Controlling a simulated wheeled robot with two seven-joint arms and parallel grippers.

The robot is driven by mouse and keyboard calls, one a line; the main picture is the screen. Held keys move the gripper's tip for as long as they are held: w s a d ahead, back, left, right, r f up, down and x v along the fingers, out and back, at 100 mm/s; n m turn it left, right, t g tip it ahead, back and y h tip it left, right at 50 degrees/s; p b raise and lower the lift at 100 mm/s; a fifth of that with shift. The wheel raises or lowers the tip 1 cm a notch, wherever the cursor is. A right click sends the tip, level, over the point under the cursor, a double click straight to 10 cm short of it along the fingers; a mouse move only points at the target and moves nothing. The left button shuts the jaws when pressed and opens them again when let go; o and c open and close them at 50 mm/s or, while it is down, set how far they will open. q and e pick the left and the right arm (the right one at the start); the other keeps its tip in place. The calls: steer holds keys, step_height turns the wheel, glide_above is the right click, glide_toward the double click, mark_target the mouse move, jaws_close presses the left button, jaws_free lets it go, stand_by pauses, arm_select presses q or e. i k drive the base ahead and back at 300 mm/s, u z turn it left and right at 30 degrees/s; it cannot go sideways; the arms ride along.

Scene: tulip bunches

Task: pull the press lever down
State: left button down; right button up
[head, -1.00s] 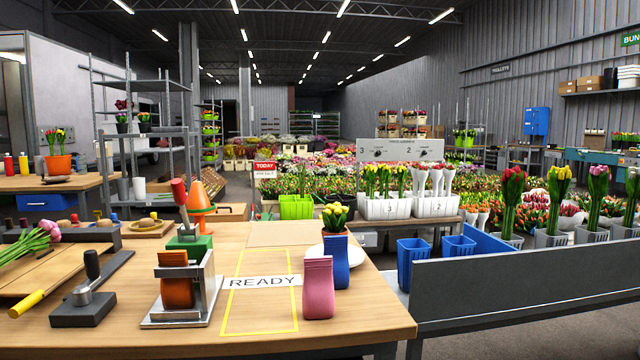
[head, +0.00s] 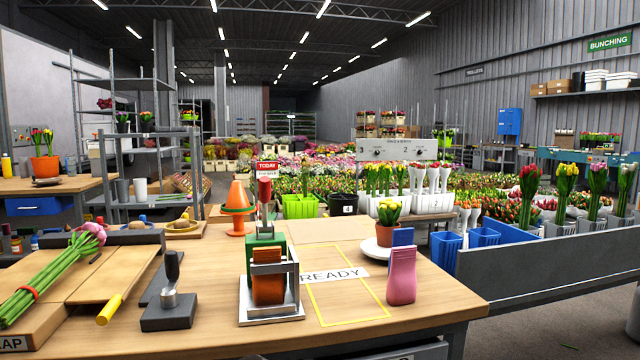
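A small press-like device stands on the wooden table. It has a green block (head: 266,243), an upright grey stem and a red handle (head: 264,190) on top. I cannot tell for certain which of the two handles is the press lever. Both stand up, with nothing touching them. Neither of my grippers is in view.
Bound tulips (head: 50,275) lie at the left near a board with a yellow handle (head: 109,309). An orange cone (head: 238,208) stands behind.

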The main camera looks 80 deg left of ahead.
mark_target(265, 183)
steer(key=k, duration=0.2)
steer(key=u, duration=1.5)
